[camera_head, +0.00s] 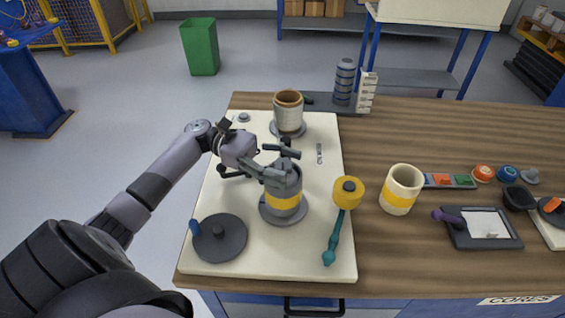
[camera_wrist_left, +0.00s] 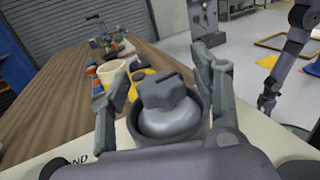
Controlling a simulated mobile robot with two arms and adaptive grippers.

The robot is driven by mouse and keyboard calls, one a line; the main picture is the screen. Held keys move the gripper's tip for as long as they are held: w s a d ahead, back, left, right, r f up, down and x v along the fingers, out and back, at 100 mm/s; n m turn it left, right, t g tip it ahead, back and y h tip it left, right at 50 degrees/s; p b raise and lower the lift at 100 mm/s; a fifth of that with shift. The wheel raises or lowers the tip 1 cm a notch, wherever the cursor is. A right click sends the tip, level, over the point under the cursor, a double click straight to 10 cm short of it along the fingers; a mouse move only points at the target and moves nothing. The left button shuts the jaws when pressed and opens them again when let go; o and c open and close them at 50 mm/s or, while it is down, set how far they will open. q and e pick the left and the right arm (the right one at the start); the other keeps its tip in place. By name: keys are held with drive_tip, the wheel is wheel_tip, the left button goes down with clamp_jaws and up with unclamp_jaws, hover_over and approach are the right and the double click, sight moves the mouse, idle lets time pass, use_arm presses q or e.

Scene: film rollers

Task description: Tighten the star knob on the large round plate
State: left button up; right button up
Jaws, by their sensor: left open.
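A grey canister (camera_head: 283,181) with a yellow band stands on a round base plate (camera_head: 297,214) on the white board. In the left wrist view a dark lobed star knob (camera_wrist_left: 163,90) sits on a silver dome (camera_wrist_left: 170,121) inside the canister's grey rim (camera_wrist_left: 204,122). My left gripper (camera_head: 284,163) is open over the canister top; its fingers also show on either side of the knob in the left wrist view (camera_wrist_left: 162,95), with no clear contact. A dark round plate (camera_head: 232,241) with a small central knob (camera_head: 218,230) lies at the board's near left. My right gripper (camera_wrist_left: 267,102) shows small at the right there.
A yellow-headed tool with a teal handle (camera_head: 335,232) lies right of the canister. A brown-and-cream cup (camera_head: 288,113) stands behind it on the board (camera_head: 325,258). A cream cup with a yellow band (camera_head: 401,188), a colored strip and a grey tray (camera_head: 459,236) are to the right.

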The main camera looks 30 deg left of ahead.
use_arm(q)
drive_tip(key=shift+a, duration=0.15)
drive_tip(key=s+a, duration=0.2)
drive_tip(key=a, duration=0.9)
drive_tip(key=shift+a, duration=0.35)
drive_tip(key=shift+w, duration=0.1)
